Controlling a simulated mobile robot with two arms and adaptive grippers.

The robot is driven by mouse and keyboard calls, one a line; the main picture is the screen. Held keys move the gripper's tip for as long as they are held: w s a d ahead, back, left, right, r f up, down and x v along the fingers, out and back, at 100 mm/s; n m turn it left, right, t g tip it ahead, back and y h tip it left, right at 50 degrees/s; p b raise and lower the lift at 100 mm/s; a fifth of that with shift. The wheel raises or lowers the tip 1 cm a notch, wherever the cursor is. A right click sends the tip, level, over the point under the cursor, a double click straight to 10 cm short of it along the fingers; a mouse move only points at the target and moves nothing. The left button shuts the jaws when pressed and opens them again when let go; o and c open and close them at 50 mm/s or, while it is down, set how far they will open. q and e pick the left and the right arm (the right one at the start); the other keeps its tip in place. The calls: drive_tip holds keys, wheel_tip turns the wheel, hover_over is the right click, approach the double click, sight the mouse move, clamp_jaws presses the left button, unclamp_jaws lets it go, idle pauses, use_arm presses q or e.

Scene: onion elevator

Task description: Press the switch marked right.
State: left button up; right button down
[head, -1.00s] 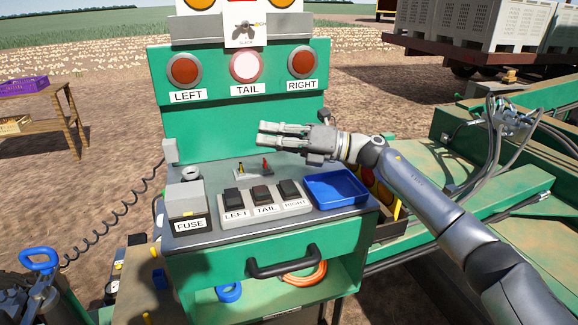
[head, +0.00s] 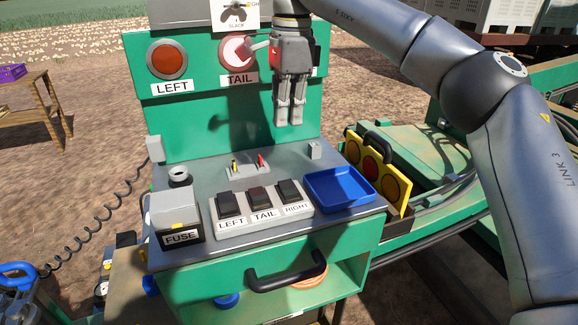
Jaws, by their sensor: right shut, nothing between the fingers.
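The switch marked RIGHT (head: 289,190) is a black rocker at the right end of a pale three-switch panel (head: 241,232) on the grey desk of the green console. The switches marked TAIL (head: 260,197) and LEFT (head: 229,204) sit to its left. My right gripper (head: 289,118) points straight down, fingers together and empty, in front of the console's upright panel. It is well above the RIGHT switch and apart from it. It hides the round lamp marked RIGHT. My left gripper is not in view.
A blue tray (head: 340,188) lies right of the switches, and a fuse box (head: 176,215) stands left of them. Two small levers (head: 247,165) rise behind the switches. A black drawer handle (head: 286,274) juts out in front.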

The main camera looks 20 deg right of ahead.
sight(292, 182)
drive_tip(key=shift+d+r, duration=0.4)
drive_tip(key=shift+s, duration=0.1)
wheel_tip(292, 182, down, 14)
drive_tip(key=p, duration=0.3)
drive_tip(key=shift+r, duration=0.25)
drive_tip(key=shift+f, duration=0.3)
drive_tip(key=shift+f, duration=0.25)
